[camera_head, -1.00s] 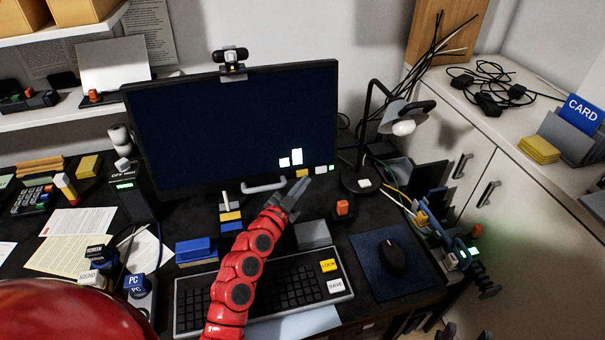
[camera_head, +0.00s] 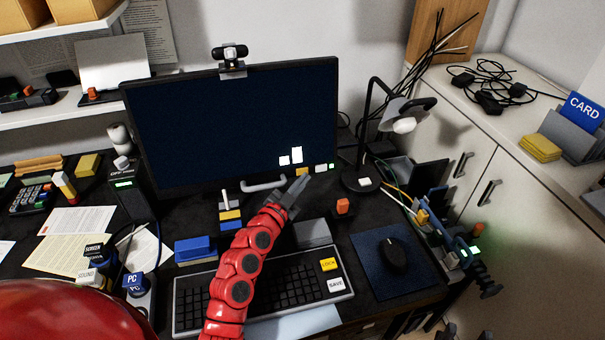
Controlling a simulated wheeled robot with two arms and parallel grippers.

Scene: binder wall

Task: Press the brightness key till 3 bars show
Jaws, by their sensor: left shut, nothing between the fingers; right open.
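The black monitor (camera_head: 215,120) shows two white bars low on the right of its dark screen, a short bar (camera_head: 284,160) and a taller bar (camera_head: 297,155). Below them on the lower bezel are a yellow key (camera_head: 303,171) and a white key (camera_head: 321,169), with a small green light beside them. No brightness label is readable. My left gripper (camera_head: 302,183) is shut and empty, its tips just below the yellow key; I cannot tell whether they touch it. My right gripper (camera_head: 470,336) barely shows as dark tips at the bottom edge, spread apart.
A keyboard (camera_head: 270,289) lies under my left arm. An orange-topped switch (camera_head: 343,205) and a desk lamp (camera_head: 361,150) stand to the right of the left gripper. A mouse (camera_head: 392,254) rests on a blue mat (camera_head: 375,285).

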